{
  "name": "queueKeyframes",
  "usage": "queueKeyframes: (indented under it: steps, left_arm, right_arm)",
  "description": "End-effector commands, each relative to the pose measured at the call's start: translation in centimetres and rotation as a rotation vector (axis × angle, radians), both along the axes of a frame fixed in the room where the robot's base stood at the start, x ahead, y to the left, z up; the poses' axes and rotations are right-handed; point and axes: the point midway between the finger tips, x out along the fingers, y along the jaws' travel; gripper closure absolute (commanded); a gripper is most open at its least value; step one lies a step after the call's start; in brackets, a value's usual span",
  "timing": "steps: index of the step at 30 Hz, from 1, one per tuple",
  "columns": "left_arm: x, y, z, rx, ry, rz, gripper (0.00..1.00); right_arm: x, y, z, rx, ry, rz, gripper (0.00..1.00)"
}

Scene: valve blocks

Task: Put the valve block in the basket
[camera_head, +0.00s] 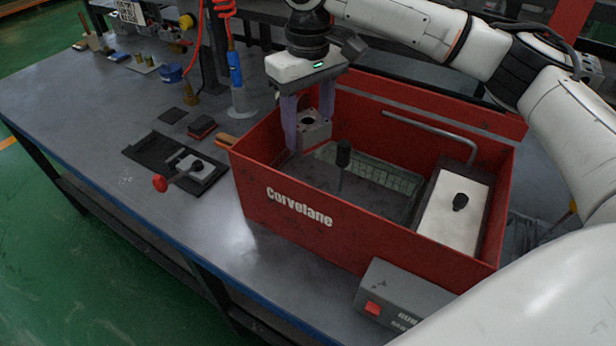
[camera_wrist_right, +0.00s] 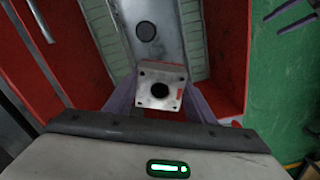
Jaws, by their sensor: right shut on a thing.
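The valve block (camera_head: 314,129) is a small metal cube with a dark round hole in its top. My right gripper (camera_head: 306,122) is shut on it, with one purple finger on each side. The block is held at the back left of the red Corvelane tub (camera_head: 262,205), inside its rim. The wrist view shows the block (camera_wrist_right: 160,88) between the fingers, above the tub's interior. The mesh basket (camera_head: 385,178) lies inside the tub, with a dark knob in front of it. Two purple fingers, apparently my left gripper (camera_wrist_right: 291,15), are apart at the wrist view's top right.
A white block with a black knob (camera_head: 452,212) fills the tub's right end. A bent metal rail (camera_head: 430,127) crosses its back. A clamp with a red knob (camera_head: 190,170) stands left of the tub. A grey box (camera_head: 400,295) is in front.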

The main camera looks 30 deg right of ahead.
Motion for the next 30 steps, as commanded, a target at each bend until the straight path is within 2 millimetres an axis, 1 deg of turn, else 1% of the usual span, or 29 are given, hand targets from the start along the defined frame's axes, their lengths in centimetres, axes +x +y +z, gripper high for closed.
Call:
queueKeyframes:
  steps: [1,6,10,14,19,21,30]
  left_arm:
    - [0.1,0.0,0.0,0.000,-0.002,0.000,0.33]
    - [0.5,-0.1,0.3,-0.002,-0.012,0.000,0.33]
    - [1.1,-0.1,0.8,-0.003,-0.026,0.000,0.33]
    - [1.3,-0.1,0.9,-0.003,-0.031,-0.001,0.33]
    - [1.3,-0.1,0.8,-0.003,-0.030,-0.001,0.33]
    - [1.2,-0.1,0.7,-0.004,-0.028,0.000,0.33]
    - [0.7,-0.1,0.6,-0.002,-0.017,0.000,0.33]
  right_arm:
    - [-0.1,0.0,-1.0,-0.001,0.002,0.000,0.91]
    - [-0.1,0.0,-4.0,-0.001,0.002,0.001,0.91]
    - [0.0,0.0,-5.2,-0.001,-0.001,0.001,0.91]
    - [0.0,0.0,-6.2,-0.001,0.001,0.000,0.91]
    - [0.0,0.0,-8.6,-0.001,0.002,0.000,0.91]
    - [0.0,0.0,-9.1,0.000,0.000,0.000,0.91]
    - [0.0,0.0,-9.2,0.001,0.000,0.001,0.91]
